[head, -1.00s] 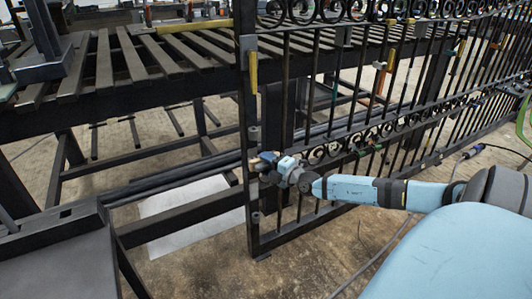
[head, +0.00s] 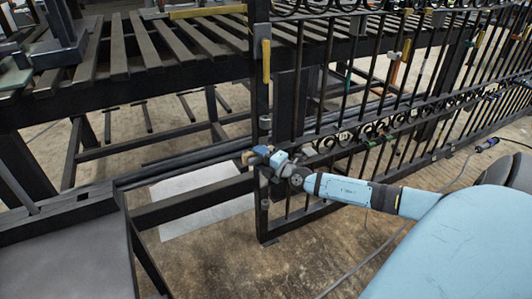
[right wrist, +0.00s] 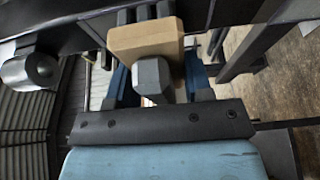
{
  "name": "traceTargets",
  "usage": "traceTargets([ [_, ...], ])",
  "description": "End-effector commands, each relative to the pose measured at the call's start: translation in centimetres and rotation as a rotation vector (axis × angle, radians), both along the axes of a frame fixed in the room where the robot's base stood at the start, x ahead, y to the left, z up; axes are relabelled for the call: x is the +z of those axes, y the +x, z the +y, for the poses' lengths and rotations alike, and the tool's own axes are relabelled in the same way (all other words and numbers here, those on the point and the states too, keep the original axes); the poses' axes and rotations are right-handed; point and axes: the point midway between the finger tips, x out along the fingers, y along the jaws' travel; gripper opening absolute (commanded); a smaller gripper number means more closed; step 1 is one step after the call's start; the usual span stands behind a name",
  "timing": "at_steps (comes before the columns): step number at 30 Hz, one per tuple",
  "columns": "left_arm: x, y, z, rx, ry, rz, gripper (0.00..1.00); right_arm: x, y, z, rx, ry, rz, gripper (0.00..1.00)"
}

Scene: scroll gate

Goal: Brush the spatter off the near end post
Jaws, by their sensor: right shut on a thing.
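The near end post (head: 261,90) is the dark upright at the left end of the scroll gate in the head view. My right gripper (head: 262,157) is at its lower half. In the right wrist view my right gripper (right wrist: 153,78) is shut on a brush, with a tan block (right wrist: 146,40) and a grey handle piece between the blue fingers. Dark tufts show beyond the block. In the head view the brush's tan end (head: 247,158) overlaps the post; I cannot tell whether it touches. No spatter can be made out. My left gripper is out of view.
The scroll gate (head: 340,125) runs right from the post, with several clamps on it. A slatted steel bench (head: 110,85) stands behind and left. A white sheet (head: 205,215) lies on the floor. A cable (head: 375,258) crosses the floor at right.

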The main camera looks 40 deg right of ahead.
Motion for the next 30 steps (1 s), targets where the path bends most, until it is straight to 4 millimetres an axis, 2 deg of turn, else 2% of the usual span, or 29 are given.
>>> traceTargets([
  [14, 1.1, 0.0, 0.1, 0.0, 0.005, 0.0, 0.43, 1.8, -0.1, 0.2, 0.0, 0.0, -0.001, 0.28],
  [20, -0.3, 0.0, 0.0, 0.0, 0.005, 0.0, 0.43, 1.3, -0.2, -0.5, 0.0, -0.002, 0.0, 0.28],
  [27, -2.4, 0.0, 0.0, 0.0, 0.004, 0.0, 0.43, 1.3, -0.6, -2.4, -0.001, -0.003, -0.001, 0.28],
  [30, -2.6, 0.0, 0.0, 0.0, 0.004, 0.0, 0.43, 1.5, -0.7, -2.9, -0.001, -0.002, -0.001, 0.28],
])
